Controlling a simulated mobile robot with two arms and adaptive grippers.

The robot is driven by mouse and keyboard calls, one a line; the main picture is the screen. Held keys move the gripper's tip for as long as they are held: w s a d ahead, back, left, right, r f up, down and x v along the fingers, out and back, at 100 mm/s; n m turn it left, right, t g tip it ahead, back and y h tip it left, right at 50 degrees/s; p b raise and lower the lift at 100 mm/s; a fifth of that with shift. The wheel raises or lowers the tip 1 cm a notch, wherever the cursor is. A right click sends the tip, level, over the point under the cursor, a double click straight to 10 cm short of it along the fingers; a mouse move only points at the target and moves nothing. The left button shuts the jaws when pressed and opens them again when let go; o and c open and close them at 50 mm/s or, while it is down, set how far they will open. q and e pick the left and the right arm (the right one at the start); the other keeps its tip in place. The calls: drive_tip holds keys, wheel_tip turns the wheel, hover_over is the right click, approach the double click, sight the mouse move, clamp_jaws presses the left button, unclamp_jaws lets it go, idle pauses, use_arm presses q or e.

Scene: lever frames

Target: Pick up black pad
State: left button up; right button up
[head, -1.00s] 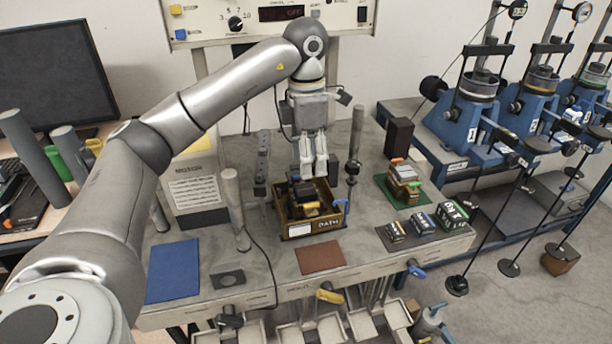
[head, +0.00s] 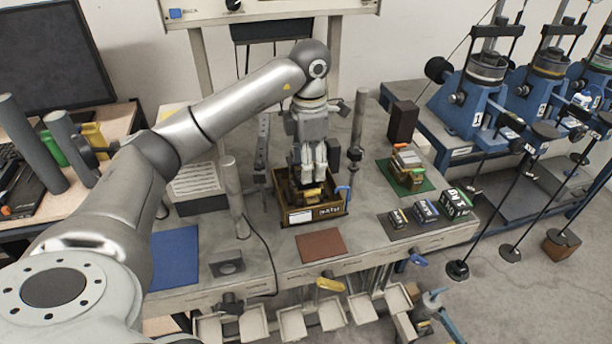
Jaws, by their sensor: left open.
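My left gripper (head: 314,168) points down over a brown open box (head: 318,214) with lettering on its front wall. The fingers are open, with their tips at or just inside the box. Dark and yellow blocks (head: 310,193) lie in the box under the fingers. I cannot tell which of them is the black pad, as the gripper covers part of the contents. My right gripper is out of view.
A blue mat (head: 175,258) and a brown mat (head: 320,245) lie at the bench front. A green mat (head: 407,177) with stacked blocks is to the right. Small labelled boxes (head: 426,211) stand at the right front. Posts (head: 358,130) rise behind the box.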

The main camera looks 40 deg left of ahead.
use_arm(q)
wheel_tip(320, 180, down, 2)
drive_tip(key=shift+f, duration=0.4)
drive_tip(key=shift+c, duration=1.8)
drive_tip(key=c, duration=0.7)
drive_tip(key=shift+r, duration=0.1)
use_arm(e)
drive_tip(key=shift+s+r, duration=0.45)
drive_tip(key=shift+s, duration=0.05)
use_arm(q)
drive_tip(key=shift+w, duration=0.1)
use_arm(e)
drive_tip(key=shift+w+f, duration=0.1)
